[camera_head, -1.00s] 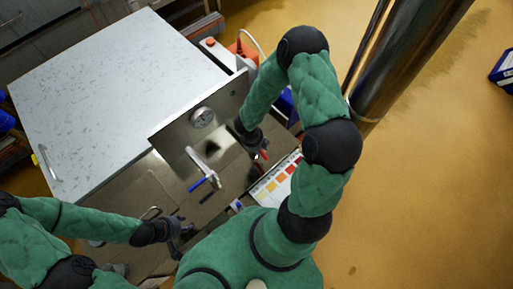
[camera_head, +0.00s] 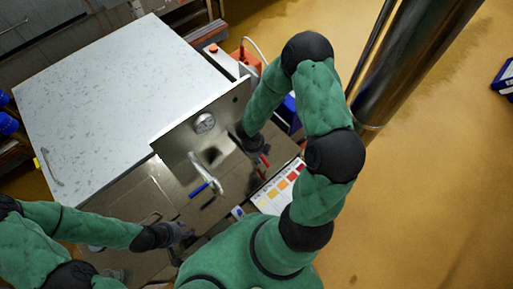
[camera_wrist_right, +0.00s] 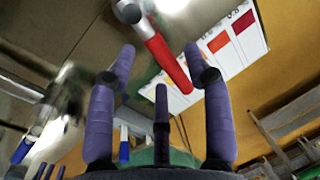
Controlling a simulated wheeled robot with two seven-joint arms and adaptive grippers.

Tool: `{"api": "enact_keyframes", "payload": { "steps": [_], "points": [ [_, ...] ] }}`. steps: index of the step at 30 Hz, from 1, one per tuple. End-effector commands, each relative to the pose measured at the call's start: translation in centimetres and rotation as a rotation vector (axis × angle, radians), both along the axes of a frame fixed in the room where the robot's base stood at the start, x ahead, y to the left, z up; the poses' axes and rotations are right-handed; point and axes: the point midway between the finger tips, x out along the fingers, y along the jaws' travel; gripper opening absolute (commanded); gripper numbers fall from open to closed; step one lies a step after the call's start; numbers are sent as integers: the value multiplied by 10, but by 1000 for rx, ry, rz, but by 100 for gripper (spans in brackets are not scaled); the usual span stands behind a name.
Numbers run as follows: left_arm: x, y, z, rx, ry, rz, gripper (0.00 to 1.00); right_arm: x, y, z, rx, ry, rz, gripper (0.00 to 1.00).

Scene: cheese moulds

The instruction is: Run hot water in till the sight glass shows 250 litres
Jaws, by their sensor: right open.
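A red lever handle (camera_wrist_right: 168,62) lies between the spread purple fingers of my right gripper (camera_wrist_right: 160,58) in the right wrist view. The fingers are open and not closed on it. In the head view my right gripper (camera_head: 255,145) is at the right end of the steel panel, with the red handle (camera_head: 263,160) just below it. A tap with a blue handle (camera_head: 199,190) stands left of it. A round dial gauge (camera_head: 204,123) is on the panel; its reading is too small to tell. My left gripper (camera_head: 178,234) is low at the left, its jaw state unclear. I cannot make out a sight glass.
A large pale speckled surface (camera_head: 110,100) fills the upper left. A colour chart card (camera_head: 275,190) lies beside the red handle and also shows in the wrist view (camera_wrist_right: 228,45). A thick steel column (camera_head: 400,75) stands at right. Yellow floor (camera_head: 435,190) there is mostly clear.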

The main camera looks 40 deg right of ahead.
Motion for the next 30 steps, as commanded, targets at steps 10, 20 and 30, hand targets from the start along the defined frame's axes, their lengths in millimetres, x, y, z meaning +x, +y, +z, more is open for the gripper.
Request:
{"api": "enact_keyframes", "payload": {
  "steps": [10, 20, 30],
  "points": [
    [0, 0, 0, 0, 0, 0, 37, 3, 13, 67, 0, -6, 1, 51],
    [0, 0, 0, 0, 0, 0, 37, 2, 20, 103, -1, -2, 0, 51],
    [0, 0, 0, 0, 0, 0, 37, 2, 21, 106, 0, -1, 1, 51]
  ]
}}
